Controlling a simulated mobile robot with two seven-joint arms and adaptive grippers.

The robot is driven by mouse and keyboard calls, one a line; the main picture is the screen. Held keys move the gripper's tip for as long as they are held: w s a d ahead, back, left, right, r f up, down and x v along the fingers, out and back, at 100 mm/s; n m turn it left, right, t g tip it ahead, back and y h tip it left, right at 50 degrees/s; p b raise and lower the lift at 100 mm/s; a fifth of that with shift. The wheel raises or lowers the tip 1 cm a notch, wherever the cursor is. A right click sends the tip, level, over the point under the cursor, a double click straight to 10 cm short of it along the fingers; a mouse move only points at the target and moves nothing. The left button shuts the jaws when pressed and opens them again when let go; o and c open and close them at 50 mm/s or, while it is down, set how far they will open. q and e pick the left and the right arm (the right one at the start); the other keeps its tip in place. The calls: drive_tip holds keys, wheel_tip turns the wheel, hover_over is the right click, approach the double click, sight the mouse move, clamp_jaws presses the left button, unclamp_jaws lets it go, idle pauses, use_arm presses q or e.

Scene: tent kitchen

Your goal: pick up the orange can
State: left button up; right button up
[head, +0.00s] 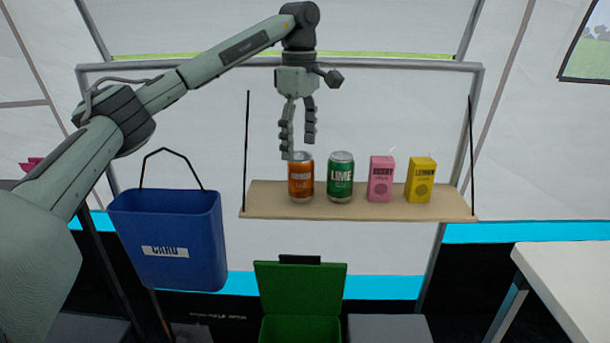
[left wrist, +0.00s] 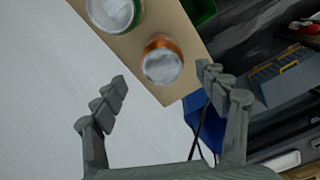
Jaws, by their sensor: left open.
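The orange can (head: 301,180) stands upright at the left part of a hanging wooden shelf (head: 260,205). My left gripper (head: 297,150) is open, pointing down just above the can, with one fingertip overlapping the can's top in the head view. In the left wrist view the orange can (left wrist: 162,62) is seen from above, beyond and between the spread fingers (left wrist: 162,95), and nothing is between them. A green lime can (head: 341,178) stands close to its right. My right gripper does not show.
A pink carton (head: 381,179) and a yellow carton (head: 420,180) stand further right on the shelf. A blue bin (head: 175,240) hangs at left and a green bin (head: 300,285) stands below. Thin cords hold both shelf ends. A white table (head: 575,270) is at right.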

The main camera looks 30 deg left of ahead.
sight(301, 174)
use_arm(q)
drive_tip(key=f, duration=0.7)
drive_tip(key=shift+s+d+f, duration=0.15)
drive_tip(key=shift+s+d, duration=0.05)
drive_tip(key=shift+d, duration=0.1)
drive_tip(key=c, duration=0.9)
